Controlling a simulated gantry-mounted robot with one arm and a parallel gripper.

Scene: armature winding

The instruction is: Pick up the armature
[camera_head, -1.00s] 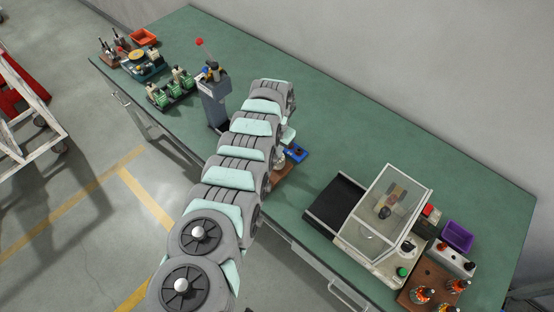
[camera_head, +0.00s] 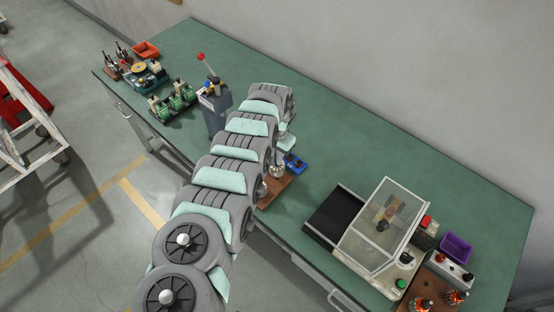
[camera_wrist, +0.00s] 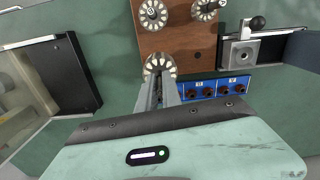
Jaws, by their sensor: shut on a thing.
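An armature (camera_wrist: 160,65), a round pale-rimmed part with a dark toothed ring, sits at the edge of a brown wooden board (camera_wrist: 178,40) in the wrist view. My gripper (camera_wrist: 160,80) is shut on it, with both fingers reaching to its near side. I cannot tell whether it is lifted off the board. Two similar round parts, one on the left (camera_wrist: 153,13) and one on the right (camera_wrist: 206,9), stand farther back on the board. In the head view my arm largely hides the gripper and the held armature; the board (camera_head: 280,187) shows beside the arm.
A blue block with dark knobs (camera_wrist: 217,87) lies just right of the gripper. A grey stand (camera_head: 214,112) is left of the arm. A black tray (camera_head: 335,216) and a clear-covered machine (camera_head: 385,225) stand to the right. Green bench top (camera_head: 370,140) behind is clear.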

